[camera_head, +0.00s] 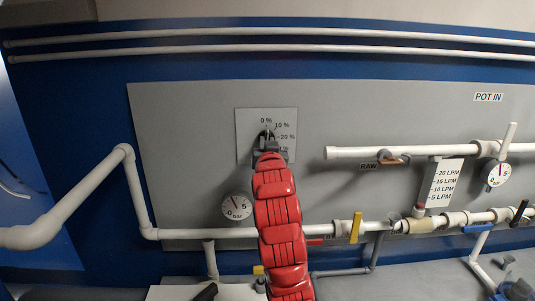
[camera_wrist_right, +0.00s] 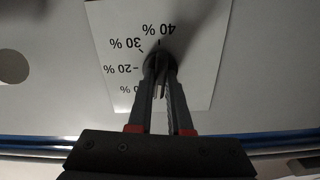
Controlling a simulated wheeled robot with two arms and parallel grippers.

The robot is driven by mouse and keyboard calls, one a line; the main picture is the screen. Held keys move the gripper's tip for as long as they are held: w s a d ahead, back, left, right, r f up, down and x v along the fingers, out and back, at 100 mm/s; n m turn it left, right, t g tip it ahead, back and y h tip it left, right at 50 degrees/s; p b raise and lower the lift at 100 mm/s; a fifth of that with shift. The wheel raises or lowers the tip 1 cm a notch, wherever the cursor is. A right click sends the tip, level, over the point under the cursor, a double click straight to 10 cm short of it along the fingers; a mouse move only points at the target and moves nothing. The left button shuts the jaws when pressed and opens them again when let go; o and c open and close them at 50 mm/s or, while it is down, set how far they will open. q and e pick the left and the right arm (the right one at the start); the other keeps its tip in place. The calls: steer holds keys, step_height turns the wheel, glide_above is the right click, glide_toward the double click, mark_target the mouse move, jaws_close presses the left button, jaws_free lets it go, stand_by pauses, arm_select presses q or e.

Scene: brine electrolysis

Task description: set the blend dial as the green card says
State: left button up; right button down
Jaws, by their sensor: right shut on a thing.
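The blend dial is a small dark knob (camera_wrist_right: 159,88) on a white scale plate (camera_head: 249,122) fixed to the grey wall panel. The plate reads 0 %, 10 % and 20 % in the head view; the wrist view shows 20 %, 30 % and 40 % upside down. My right gripper (camera_head: 267,145), on the red arm, reaches the dial from below and is shut on it. In the wrist view its fingers (camera_wrist_right: 160,66) close around the knob. They cover most of it, so I cannot tell its setting. No green card can be made out. My left gripper is not in view.
A pressure gauge (camera_head: 237,207) sits left of my arm. White pipes (camera_head: 180,234) run across the panel, with a yellow valve handle (camera_head: 355,227) to the right. An LPM scale card (camera_head: 444,184) and another gauge (camera_head: 498,174) are farther right.

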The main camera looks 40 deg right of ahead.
steer(key=shift+f+n+b, duration=0.15)
steer(key=shift+n+b, duration=0.35)
steer(key=shift+n, duration=0.2)
steer(key=c, duration=0.8)
jaws_free()
steer(key=shift+c, duration=0.2)
